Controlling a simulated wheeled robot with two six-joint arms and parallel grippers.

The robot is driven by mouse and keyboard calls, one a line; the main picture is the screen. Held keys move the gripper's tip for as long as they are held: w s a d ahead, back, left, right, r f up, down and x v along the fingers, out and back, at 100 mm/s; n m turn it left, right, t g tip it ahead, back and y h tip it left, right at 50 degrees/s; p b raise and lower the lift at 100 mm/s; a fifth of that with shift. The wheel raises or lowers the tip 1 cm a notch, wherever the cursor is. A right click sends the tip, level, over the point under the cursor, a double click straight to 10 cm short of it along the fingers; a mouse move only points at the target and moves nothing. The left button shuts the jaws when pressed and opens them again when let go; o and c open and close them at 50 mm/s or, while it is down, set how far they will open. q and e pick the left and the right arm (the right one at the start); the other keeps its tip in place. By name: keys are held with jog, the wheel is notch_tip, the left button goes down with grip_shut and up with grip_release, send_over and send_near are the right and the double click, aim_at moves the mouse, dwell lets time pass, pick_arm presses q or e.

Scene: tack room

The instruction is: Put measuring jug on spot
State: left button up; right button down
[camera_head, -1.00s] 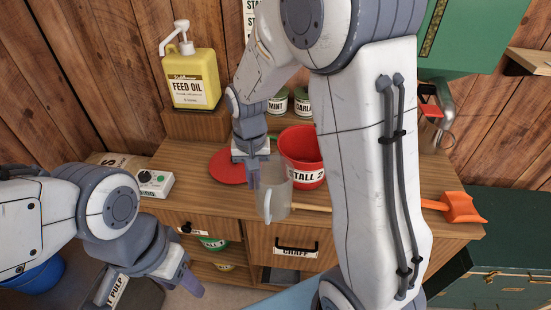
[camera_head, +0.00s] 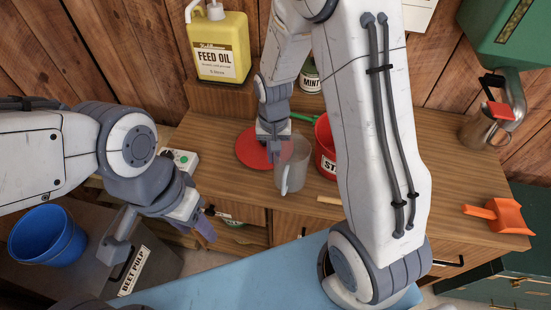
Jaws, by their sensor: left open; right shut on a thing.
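The measuring jug (camera_head: 294,168) is a translucent grey jug with a handle, upright at the front of the wooden counter. My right gripper (camera_head: 273,147) is shut on the jug's left rim side. The spot (camera_head: 249,153) is a flat red disc on the counter, just left of and behind the jug. In the picture the jug overlaps the disc's right edge; whether its base touches the counter I cannot tell. My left gripper (camera_head: 204,227) is open and empty, low at the left, in front of the counter.
A red bucket (camera_head: 325,160) stands right of the jug, partly hidden by my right arm. A yellow feed oil container (camera_head: 219,50) is behind. An orange scoop (camera_head: 498,214) and a metal jug (camera_head: 481,130) are at the right. A blue bucket (camera_head: 48,240) is lower left.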

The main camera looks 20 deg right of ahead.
jog(key=shift+f, duration=1.35)
jog(key=shift+f, duration=0.2)
jog(key=c, duration=1)
grip_release()
jog(key=shift+r, duration=0.15)
